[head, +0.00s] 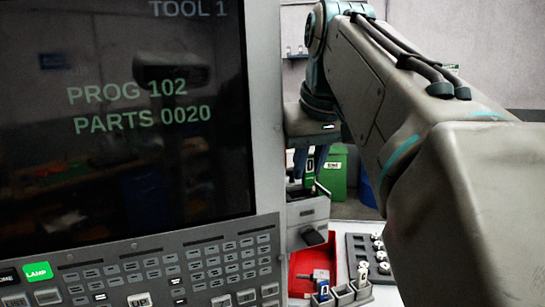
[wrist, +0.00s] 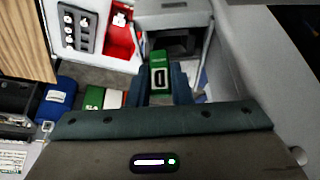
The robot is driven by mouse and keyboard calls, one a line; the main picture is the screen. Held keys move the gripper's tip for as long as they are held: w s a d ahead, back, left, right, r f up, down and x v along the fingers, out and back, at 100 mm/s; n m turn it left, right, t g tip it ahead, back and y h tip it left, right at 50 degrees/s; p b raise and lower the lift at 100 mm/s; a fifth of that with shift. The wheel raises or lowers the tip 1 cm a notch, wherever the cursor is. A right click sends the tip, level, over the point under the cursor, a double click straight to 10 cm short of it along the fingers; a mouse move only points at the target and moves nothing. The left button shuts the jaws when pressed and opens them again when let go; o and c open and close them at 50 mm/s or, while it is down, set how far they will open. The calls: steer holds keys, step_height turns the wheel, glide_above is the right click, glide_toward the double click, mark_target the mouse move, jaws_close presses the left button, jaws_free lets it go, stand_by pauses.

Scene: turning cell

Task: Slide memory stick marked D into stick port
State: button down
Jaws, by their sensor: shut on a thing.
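The green memory stick marked D (wrist: 159,72) stands between the two fingers of my gripper (wrist: 160,84) in the wrist view. In the head view the stick (head: 310,172) shows small below my wrist, between the dark fingers (head: 309,162). It is above or beside a grey box (head: 308,212); I cannot tell whether they touch. In the wrist view a grey box with a dark recess (wrist: 180,42) lies just past the stick. I cannot clearly make out the stick port.
A large control panel (head: 262,130) fills the left of the head view. Below the box are a red tray (head: 322,255), a small holder with sticks (head: 342,296) and a dark tray of round parts (head: 354,246). A green bin (head: 338,178) stands behind.

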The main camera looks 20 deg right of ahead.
steer(key=shift+a+f, duration=0.25)
steer(key=shift+f, duration=0.6)
steer(key=c, duration=1.4)
jaws_free()
steer(key=shift+c, duration=0.2)
steer(key=shift+o, duration=1)
steer(key=shift+w+a, duration=0.1)
steer(key=shift+w, duration=0.15)
steer(key=shift+r, duration=0.1)
steer(key=p+v, duration=0.2)
steer(key=v, duration=1.2)
steer(key=shift+w+d+r+p, duration=0.15)
steer(key=shift+w+d+p, duration=0.05)
steer(key=shift+d+p, duration=0.1)
steer(key=shift+d, duration=0.1)
